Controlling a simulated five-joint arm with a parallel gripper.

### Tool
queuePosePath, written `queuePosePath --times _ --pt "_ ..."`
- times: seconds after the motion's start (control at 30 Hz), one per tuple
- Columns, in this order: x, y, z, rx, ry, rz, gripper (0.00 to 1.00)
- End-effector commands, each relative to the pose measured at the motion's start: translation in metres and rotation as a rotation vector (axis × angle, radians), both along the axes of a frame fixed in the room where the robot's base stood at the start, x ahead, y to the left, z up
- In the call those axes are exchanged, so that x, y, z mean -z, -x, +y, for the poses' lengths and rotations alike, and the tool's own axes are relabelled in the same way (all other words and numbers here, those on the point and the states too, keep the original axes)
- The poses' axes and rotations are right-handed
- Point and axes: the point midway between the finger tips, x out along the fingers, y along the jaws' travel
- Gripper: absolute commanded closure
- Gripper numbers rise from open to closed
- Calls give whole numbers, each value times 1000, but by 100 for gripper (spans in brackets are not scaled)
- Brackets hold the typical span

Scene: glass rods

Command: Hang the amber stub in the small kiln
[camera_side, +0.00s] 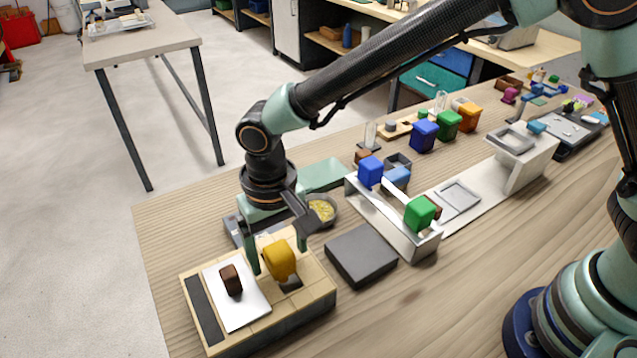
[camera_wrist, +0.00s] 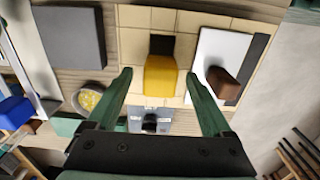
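The amber stub (camera_side: 280,258), a rounded yellow-orange block, is upright at the dark square opening in the tan brick kiln (camera_side: 318,290). In the wrist view the amber stub (camera_wrist: 160,76) overlaps the near side of that opening (camera_wrist: 162,45). Its lower end is hidden, so I cannot tell how it is supported. My gripper (camera_side: 279,260) is low over the kiln, with a finger on either side of the stub. In the wrist view my gripper (camera_wrist: 158,73) is open, with gaps between both fingers and the stub.
A brown block (camera_side: 231,280) lies on the kiln's white plate (camera_side: 249,312). A dark grey slab (camera_side: 361,255) lies to the right. Behind it, a pale rack (camera_side: 403,237) carries blue and green blocks. A bowl of yellow bits (camera_side: 321,211) is close behind my gripper.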

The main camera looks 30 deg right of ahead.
Motion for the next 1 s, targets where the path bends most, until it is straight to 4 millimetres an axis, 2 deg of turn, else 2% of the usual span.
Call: queuePosePath --times 0.23,0.37,0.47,0.8,1.0 --pt "-1 0 0 0 0 0 16" --pt "-9 0 0 0 -2 -2 16" --pt "-23 -1 1 0 -3 -3 16" --pt "-91 -1 0 0 -3 -3 16" --pt "-115 0 0 0 -2 -2 16"
